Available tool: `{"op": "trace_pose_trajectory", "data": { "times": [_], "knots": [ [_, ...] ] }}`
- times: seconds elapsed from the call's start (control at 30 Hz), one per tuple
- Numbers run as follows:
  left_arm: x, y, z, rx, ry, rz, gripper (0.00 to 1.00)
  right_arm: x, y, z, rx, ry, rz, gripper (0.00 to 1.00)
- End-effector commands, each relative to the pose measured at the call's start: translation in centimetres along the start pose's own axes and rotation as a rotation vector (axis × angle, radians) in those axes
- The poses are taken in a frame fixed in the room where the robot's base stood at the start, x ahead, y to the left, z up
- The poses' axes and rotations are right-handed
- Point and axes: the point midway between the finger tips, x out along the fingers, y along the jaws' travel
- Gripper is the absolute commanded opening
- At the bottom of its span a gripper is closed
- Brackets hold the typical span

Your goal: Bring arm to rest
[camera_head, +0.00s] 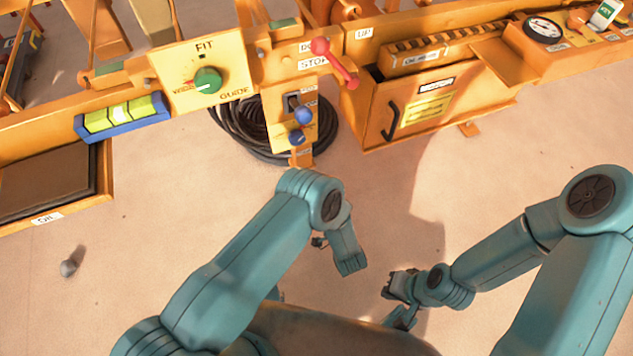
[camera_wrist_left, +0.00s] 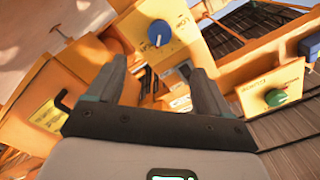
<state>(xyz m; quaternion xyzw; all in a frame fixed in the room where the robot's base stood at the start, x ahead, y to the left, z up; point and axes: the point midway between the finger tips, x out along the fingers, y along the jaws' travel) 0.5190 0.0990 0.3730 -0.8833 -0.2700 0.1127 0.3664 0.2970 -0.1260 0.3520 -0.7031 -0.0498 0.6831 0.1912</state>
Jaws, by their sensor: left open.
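My left arm comes in from the left in the head view, and its wrist end (camera_head: 348,258) hangs over bare floor, below and apart from the yellow panel. In the left wrist view my left gripper (camera_wrist_left: 159,68) is open, with nothing between its two dark fingers. Beyond them is a blue knob (camera_wrist_left: 160,32) on a yellow panel; no contact shows. My right gripper (camera_head: 400,298) is low over the floor at the right in the head view. Its jaws are too small and dark to read. The two grippers are apart.
The orange press bench carries a green FIT dial (camera_head: 208,80), a red lever (camera_head: 334,63), blue-knobbed switches (camera_head: 303,116) and a blue tray (camera_head: 122,117) of yellow-green blocks. A black hose coil (camera_head: 238,130) lies behind the switch panel.

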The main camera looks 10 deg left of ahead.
Motion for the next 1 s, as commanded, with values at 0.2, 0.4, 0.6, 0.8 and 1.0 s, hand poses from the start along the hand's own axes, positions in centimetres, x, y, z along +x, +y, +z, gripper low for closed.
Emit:
{"op": "trace_pose_trajectory", "data": {
  "times": [0.2,0.4,0.6,0.8,1.0],
  "knots": [
    [0.0,0.0,0.0,0.0,-0.001,0.0,0.8,0.0,0.0,0.0,0.0,0.0,0.0,0.0],
    [0.2,-0.1,0.3,0.001,-0.007,-0.004,0.8,0.0,0.0,0.0,0.0,0.0,0.0,0.0],
    [5.9,-5.5,1.0,-0.044,-0.094,-0.123,0.8,0.0,0.0,0.0,0.0,0.001,0.0,0.0],
    [11.2,-11.0,5.0,-0.195,-0.242,0.132,0.8,0.0,0.0,0.0,0.0,0.001,0.0,0.0],
    [3.3,-9.1,8.9,-0.457,-0.559,0.676,0.8,0.0,0.0,0.0,0.001,0.001,0.0,0.0]
  ]
}}
